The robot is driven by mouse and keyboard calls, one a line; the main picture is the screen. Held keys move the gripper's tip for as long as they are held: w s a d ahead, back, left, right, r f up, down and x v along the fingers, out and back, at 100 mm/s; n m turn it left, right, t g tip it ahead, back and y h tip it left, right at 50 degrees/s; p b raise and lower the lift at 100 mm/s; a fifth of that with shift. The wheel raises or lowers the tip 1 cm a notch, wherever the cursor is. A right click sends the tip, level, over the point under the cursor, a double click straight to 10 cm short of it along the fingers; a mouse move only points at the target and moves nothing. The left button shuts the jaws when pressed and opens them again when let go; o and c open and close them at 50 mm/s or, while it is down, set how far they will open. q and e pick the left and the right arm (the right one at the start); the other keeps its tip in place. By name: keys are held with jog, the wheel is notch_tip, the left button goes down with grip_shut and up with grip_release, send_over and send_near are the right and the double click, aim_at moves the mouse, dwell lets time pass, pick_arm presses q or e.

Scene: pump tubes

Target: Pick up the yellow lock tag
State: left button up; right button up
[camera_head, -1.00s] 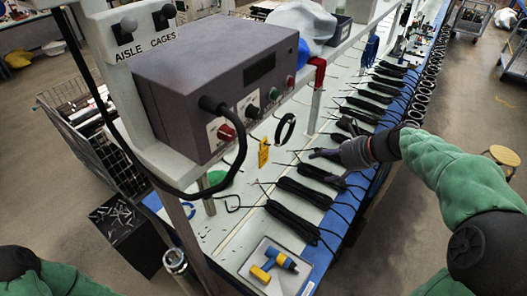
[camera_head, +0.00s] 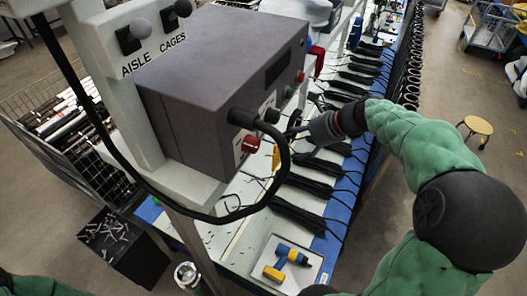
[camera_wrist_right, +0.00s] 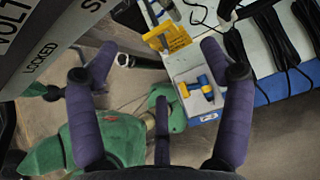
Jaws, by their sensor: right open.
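The yellow lock tag (camera_head: 276,158) shows as a narrow strip just right of the grey control box, partly hidden by the black cable and the box. In the right wrist view the tag (camera_wrist_right: 170,39) is a yellow plate with dark marks, near the top, between the spread fingers and beyond them. My right gripper (camera_head: 292,133) is close beside the box, near the tag. In the wrist view the right gripper (camera_wrist_right: 159,48) is open, with purple fingers apart and nothing between them. My left gripper is out of view.
The grey control box (camera_head: 215,85) with knobs and a looping black cable (camera_head: 285,165) stands close to my right gripper. Black tube bundles (camera_head: 305,187) line the bench. A white tray (camera_head: 265,252) holds a blue and yellow tool (camera_head: 285,263). A wire cage (camera_head: 75,130) stands left.

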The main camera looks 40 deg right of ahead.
aim_at(277, 150)
jog(key=x, duration=0.6)
jog(key=p+x, duration=0.1)
jog(key=x, duration=0.2)
jog(key=shift+s+d+f, duration=0.25)
jog(key=shift+d, duration=0.05)
jog(key=shift+w+a+f, duration=0.15)
jog(key=shift+w+f, duration=0.15)
jog(key=shift+w, duration=0.05)
jog(key=shift+s, duration=0.15)
jog(key=c, duration=1.4)
